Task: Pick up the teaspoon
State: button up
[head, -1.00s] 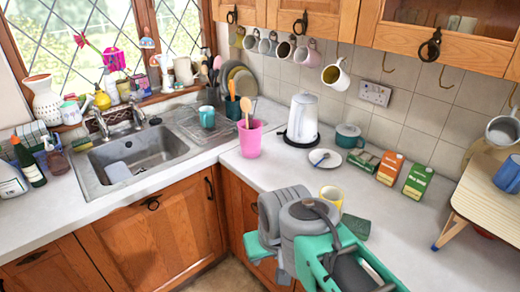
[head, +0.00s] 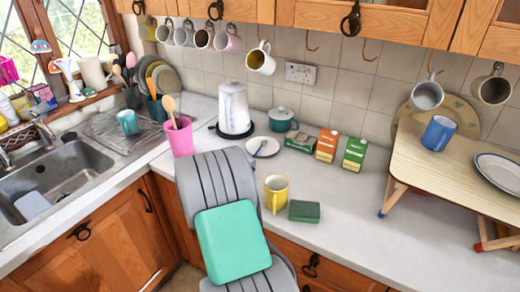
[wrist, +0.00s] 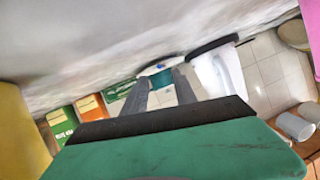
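The teaspoon (head: 259,147) lies on a small white saucer (head: 270,152) on the counter, between the white kettle and the boxes in the head view. My gripper (wrist: 166,86) shows in the wrist view as two dark grey fingers, apart with nothing between them that they touch. It points toward the back wall, with the teal pot (wrist: 162,78) beyond the fingertips. I cannot make out the teaspoon in the wrist view. In the head view my own arm hides the gripper.
A white kettle (head: 235,108) and pink utensil cup (head: 180,137) stand left of the saucer. Orange (head: 326,145) and green boxes (head: 354,154) stand right. A yellow mug (head: 275,193) and green sponge (head: 304,211) are near the front edge. Mugs hang above.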

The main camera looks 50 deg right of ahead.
jog(key=p, duration=0.3)
send_near(260, 148)
jog(key=f, duration=0.1)
jog(key=d+f, duration=0.1)
jog(key=w+f, duration=0.1)
jog(key=shift+w+d+f, duration=0.1)
jog(key=shift+d, duration=0.25)
jog(key=shift+b, duration=0.3)
jog(key=shift+c, duration=0.4)
grip_shut()
